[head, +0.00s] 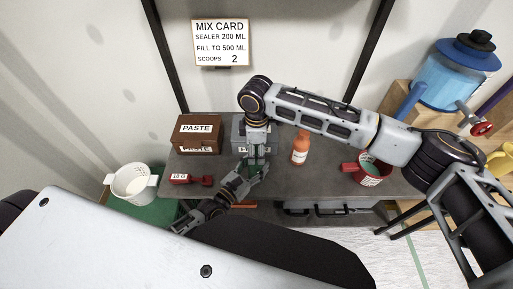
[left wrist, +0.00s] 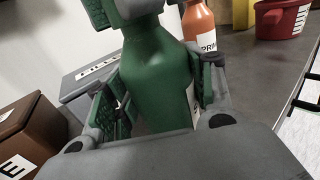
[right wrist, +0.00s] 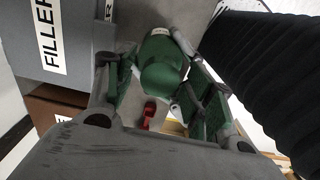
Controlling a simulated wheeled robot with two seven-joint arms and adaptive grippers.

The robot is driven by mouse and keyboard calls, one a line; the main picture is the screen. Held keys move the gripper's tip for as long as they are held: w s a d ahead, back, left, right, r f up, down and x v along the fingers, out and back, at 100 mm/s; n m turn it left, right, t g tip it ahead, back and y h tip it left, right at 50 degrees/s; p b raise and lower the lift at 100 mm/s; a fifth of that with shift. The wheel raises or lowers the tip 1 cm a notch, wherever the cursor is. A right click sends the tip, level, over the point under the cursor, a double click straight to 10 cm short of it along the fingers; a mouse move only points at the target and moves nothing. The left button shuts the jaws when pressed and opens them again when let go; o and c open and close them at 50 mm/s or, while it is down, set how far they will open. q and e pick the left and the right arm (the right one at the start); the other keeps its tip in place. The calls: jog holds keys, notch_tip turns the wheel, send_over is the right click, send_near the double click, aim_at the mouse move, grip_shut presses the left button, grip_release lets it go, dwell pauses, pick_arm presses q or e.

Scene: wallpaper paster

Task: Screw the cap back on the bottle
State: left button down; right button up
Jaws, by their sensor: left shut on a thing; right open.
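A green bottle (left wrist: 155,85) stands between the fingers of my left gripper (head: 251,174), which is shut on its body. In the head view the bottle is mostly hidden by the two grippers. My right gripper (head: 256,160) points down over the bottle's top, its fingers open on either side. Its fingertips also show at the top edge of the left wrist view. In the right wrist view the bottle (right wrist: 161,75) shows from above between the right fingers. I cannot make out a separate cap on or near the bottle.
A brown PASTE box (head: 196,131), a grey FILLER box (right wrist: 66,60), an orange bottle (head: 300,151) and a red tub (head: 372,172) stand on the grey table (head: 335,187). A red scoop (head: 190,180) lies front left. A white basket (head: 132,184) is left, a blue dispenser (head: 447,82) right.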

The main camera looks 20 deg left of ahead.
jog(key=c, duration=1.1)
jog(key=o, duration=1.2)
jog(key=shift+r, duration=0.15)
jog(key=shift+r, duration=5.9)
pick_arm(q)
jog(key=shift+c, duration=2.4)
grip_release()
